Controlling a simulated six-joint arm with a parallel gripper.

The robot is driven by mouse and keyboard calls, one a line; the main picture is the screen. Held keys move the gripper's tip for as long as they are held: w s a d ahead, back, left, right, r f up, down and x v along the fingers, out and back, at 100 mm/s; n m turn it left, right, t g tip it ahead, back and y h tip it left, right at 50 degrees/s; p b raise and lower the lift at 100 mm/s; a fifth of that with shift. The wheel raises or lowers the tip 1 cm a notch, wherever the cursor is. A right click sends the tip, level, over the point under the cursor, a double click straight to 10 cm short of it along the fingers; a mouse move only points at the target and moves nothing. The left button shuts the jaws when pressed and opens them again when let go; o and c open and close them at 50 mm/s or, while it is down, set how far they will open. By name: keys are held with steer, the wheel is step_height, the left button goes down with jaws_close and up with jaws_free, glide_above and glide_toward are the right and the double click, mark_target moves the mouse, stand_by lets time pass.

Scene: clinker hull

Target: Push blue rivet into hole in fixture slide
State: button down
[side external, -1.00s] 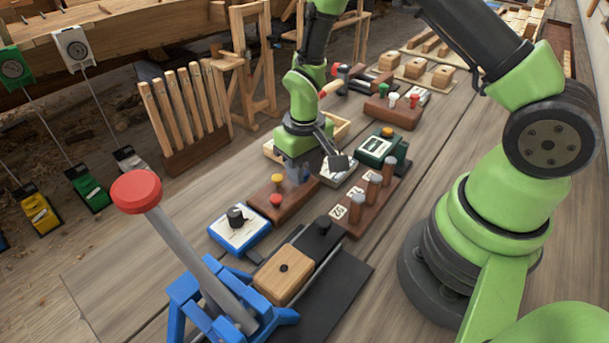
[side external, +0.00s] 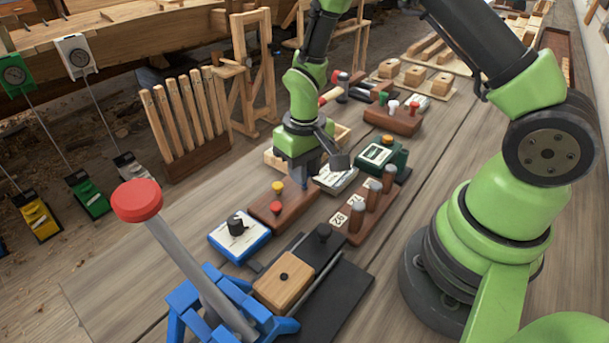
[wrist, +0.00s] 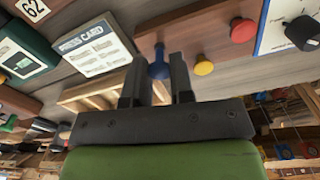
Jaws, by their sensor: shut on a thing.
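My gripper (wrist: 157,56) is shut on the blue rivet (wrist: 158,70), which shows between its two fingers in the wrist view. In the side view my gripper (side external: 302,168) is at the far end of the brown board (side external: 261,211) with the yellow and red knobs. I cannot tell whether the rivet is still seated in that board. The fixture slide (side external: 272,291), a light wooden block with a dark hole in its top, sits on dark rails nearer the camera, well apart from my gripper.
A brown rack of upright pegs (side external: 358,213), a white card (side external: 335,178) and a green box (side external: 380,156) are near my gripper. Bare bench lies at front left.

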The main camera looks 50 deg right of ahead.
step_height(320, 180, up, 6)
steer(key=shift+r, duration=0.1)
steer(key=a+r, duration=0.1)
steer(key=r, duration=0.1)
glide_above(283, 264)
steer(key=s+a, duration=0.2)
steer(key=shift+w+d+f, duration=0.15)
steer(key=shift+f, duration=1.2)
steer(key=shift+w+d+f, duration=0.1)
steer(key=shift+w+f, duration=0.05)
steer(key=shift+f, duration=1.2)
steer(key=shift+f, duration=0.3)
steer(key=shift+f, duration=0.2)
steer(key=shift+f, duration=0.7)
